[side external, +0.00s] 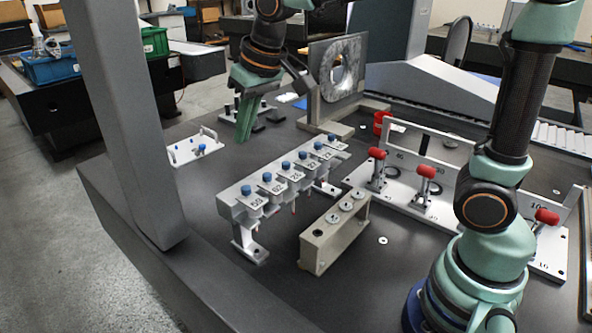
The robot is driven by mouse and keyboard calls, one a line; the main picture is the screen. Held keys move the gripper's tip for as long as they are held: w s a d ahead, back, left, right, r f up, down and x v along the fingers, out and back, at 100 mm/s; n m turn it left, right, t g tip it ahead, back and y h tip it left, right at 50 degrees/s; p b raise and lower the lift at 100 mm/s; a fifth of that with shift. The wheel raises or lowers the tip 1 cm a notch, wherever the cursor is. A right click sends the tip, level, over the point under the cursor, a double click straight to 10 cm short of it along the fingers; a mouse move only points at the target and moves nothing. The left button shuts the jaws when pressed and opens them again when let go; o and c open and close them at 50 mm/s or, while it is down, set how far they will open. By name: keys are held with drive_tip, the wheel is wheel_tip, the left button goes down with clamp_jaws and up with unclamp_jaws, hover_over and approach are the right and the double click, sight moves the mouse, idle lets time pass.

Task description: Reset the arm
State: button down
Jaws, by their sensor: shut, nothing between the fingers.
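My gripper (244,128) is at the upper middle of the side external view, with its green fingers pointing down and together. Nothing shows between the fingers. It hangs above the dark table, behind the rack of blue-capped probes (270,192) and right of a small white plate (194,147). I cannot tell its exact height above the table. My arm's base stands at the lower right, and the upper part of the arm runs out of the picture at the top.
A beige block with round holes (333,232) stands in front of the rack. Red-knobbed clamps (428,172) stand on a light plate at the right. An upright plate with a large round hole (337,68) stands right of my gripper. A grey column (128,110) rises at the left.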

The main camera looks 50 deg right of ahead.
drive_tip(key=s+d+f+t, duration=0.1)
drive_tip(key=s+d+f, duration=0.1)
drive_tip(key=s+d, duration=0.6)
drive_tip(key=shift+s+d+t+h, duration=0.15)
drive_tip(key=shift+s+t+h, duration=0.2)
drive_tip(key=shift+s, duration=2.1)
